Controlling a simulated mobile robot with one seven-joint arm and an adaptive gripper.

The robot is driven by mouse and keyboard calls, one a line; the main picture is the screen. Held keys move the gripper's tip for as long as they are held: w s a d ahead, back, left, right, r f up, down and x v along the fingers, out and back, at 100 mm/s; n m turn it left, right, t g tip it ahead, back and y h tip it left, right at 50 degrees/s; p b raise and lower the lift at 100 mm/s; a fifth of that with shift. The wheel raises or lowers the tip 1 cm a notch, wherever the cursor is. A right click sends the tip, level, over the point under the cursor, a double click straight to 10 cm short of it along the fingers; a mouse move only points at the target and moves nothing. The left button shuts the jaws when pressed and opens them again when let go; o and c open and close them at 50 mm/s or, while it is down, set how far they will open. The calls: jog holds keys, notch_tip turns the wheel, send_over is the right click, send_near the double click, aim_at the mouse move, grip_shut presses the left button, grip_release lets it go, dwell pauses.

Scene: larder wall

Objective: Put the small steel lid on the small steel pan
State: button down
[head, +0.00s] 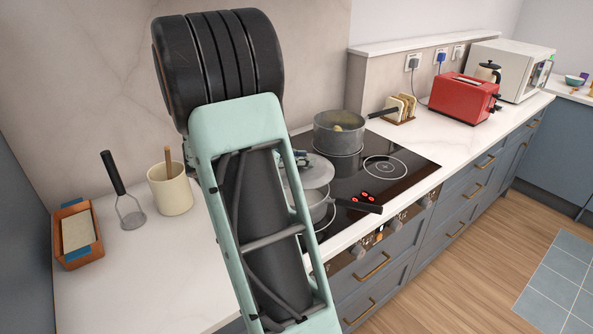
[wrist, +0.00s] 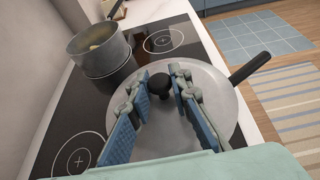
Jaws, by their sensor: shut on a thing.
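The small steel lid (head: 318,174) is a pale grey disc with a black knob (wrist: 159,90). My gripper (wrist: 160,78) is shut on the knob, with a blue-padded finger on each side of it; my arm mostly hides the gripper in the head view. The small steel pan (head: 322,216) stands on the near part of the hob, its black handle (head: 358,205) pointing right. The lid is over the pan, and in the head view it appears a little above the rim. In the wrist view the lid (wrist: 205,100) hides most of the pan; contact cannot be told.
A larger pot (head: 340,132) with food in it stands at the back of the black hob (head: 410,155). A toast rack (head: 400,108) and red toaster (head: 464,98) are to the right. A utensil crock (head: 170,192), masher (head: 130,210) and terracotta dish (head: 68,250) are left.

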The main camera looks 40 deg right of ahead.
aim_at(301, 174)
jog(key=shift+w+d+f, duration=0.3)
jog(key=shift+w+f, duration=0.05)
jog(key=shift+f, duration=0.2)
jog(key=shift+w+d+f, duration=0.25)
jog(key=shift+w+f, duration=0.1)
jog(key=shift+f, duration=0.15)
notch_tip(301, 174, down, 3)
jog(key=shift+w+d+f, duration=0.1)
jog(key=shift+f, duration=0.05)
jog(key=shift+f+b, duration=0.45)
jog(key=shift+f, duration=0.1)
jog(key=c, duration=1.8)
grip_release()
jog(key=shift+o, duration=0.2)
